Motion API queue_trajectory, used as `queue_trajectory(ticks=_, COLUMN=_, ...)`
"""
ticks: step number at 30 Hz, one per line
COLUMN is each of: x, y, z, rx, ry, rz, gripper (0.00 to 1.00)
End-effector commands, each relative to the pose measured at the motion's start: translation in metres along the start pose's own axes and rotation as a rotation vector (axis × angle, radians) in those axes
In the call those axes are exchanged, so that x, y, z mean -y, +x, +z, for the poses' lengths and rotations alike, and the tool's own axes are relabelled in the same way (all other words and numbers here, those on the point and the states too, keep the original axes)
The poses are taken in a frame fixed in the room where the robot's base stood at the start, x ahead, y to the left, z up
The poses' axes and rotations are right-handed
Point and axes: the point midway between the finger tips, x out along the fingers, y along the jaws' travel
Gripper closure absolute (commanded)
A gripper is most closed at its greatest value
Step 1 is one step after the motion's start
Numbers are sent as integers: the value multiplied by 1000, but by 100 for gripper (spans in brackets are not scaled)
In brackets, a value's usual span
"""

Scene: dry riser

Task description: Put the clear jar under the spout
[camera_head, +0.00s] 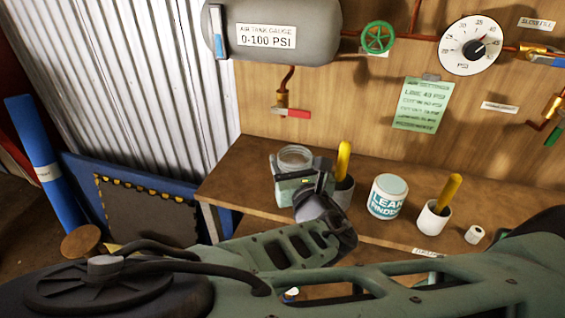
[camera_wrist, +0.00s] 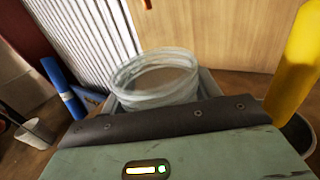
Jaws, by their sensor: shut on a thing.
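The clear jar (camera_head: 295,157) has its round glass rim showing at the left part of the wooden bench; its lower body is hidden by my gripper (camera_head: 299,172). My gripper is shut on the jar. In the wrist view the jar's clear rim (camera_wrist: 155,78) rises beyond the dark edge of my gripper (camera_wrist: 160,115). The brass spout (camera_head: 283,100) with a red handle hangs from a copper pipe below the grey tank. In the head view it is above the jar in the picture; I cannot tell whether the two line up in depth.
A dark cup with a yellow-handled tool (camera_head: 343,160) stands close right of the jar. A leak finder tub (camera_head: 387,196), a white cup (camera_head: 433,217) and a small white roll (camera_head: 475,234) stand farther right on the bench (camera_head: 240,180). The bench's left end is clear.

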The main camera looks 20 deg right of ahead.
Motion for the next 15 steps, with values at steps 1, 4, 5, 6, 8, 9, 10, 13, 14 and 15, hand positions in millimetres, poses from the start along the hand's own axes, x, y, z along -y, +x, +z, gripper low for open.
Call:
queue_trajectory(ticks=1, x=-1, y=6, z=-8, rx=1, ry=6, rz=0, gripper=64)
queue_trajectory(ticks=4, x=-1, y=16, z=-7, rx=2, ry=6, rz=-1, gripper=64)
queue_trajectory(ticks=5, x=-1, y=19, z=-7, rx=2, ry=5, rz=0, gripper=64)
queue_trajectory(ticks=6, x=0, y=22, z=-7, rx=3, ry=5, rz=-1, gripper=64)
queue_trajectory(ticks=8, x=1, y=36, z=2, rx=2, ry=3, rz=-4, gripper=64)
queue_trajectory(ticks=9, x=2, y=45, z=3, rx=2, ry=1, rz=-4, gripper=64)
queue_trajectory(ticks=10, x=1, y=52, z=3, rx=2, ry=1, rz=-3, gripper=64)
queue_trajectory(ticks=13, x=1, y=72, z=3, rx=2, ry=2, rz=-2, gripper=64)
queue_trajectory(ticks=14, x=1, y=78, z=3, rx=1, ry=1, rz=-2, gripper=64)
queue_trajectory(ticks=15, x=0, y=84, z=2, rx=1, ry=1, rz=-1, gripper=64)
